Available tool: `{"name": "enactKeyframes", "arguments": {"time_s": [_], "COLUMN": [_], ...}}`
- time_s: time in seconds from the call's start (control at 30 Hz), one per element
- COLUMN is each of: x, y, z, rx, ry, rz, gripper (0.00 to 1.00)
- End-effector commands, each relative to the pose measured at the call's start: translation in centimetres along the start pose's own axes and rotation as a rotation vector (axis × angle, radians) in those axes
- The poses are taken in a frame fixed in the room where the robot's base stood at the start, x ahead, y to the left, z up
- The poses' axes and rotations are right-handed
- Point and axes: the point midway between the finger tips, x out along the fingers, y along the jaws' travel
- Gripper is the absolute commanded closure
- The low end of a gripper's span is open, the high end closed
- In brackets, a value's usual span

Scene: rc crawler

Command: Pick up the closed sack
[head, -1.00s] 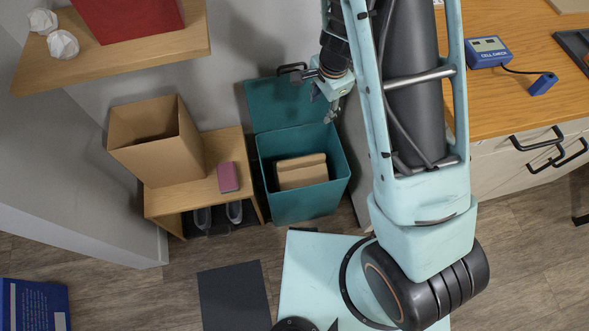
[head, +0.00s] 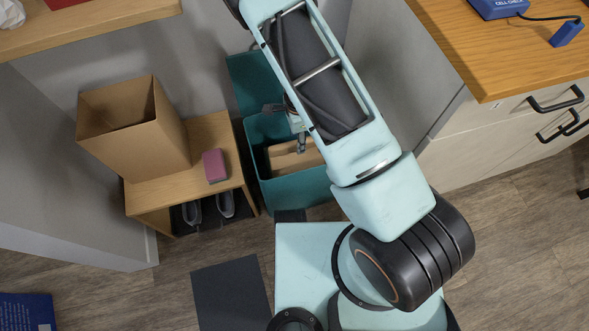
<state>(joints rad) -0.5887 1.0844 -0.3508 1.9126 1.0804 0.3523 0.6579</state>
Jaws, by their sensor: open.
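A tan, closed sack (head: 283,164) lies inside the teal bin (head: 293,194) in the head view. Its right part and upper edge are partly hidden by my gripper and arm. My gripper (head: 286,127) is open and empty at the bin's mouth, with one fingertip in front of the sack's upper edge in the picture. I cannot tell whether that finger touches the sack. Much of the gripper is hidden behind my arm.
The bin's teal lid stands open against the wall. Left of the bin, a wooden bench (head: 225,137) holds an open cardboard box (head: 128,130) and a pink block (head: 215,166). A wooden shelf (head: 110,20) is upper left. A wooden-topped cabinet (head: 505,50) stands at right.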

Motion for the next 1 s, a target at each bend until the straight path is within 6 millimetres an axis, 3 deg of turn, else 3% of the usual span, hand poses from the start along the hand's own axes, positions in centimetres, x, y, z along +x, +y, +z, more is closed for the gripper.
{"name": "enactKeyframes", "arguments": {"time_s": [0.4,0.67,1.0], "x": [5.1,5.1,5.1], "y": [-0.7,-0.8,-0.8], "z": [0.7,0.7,0.7], "rx": [0.000,-0.002,-0.002], "ry": [0.001,0.001,0.001], "rz": [0.001,-0.001,-0.001], "gripper": [0.57,0.58,0.95]}}
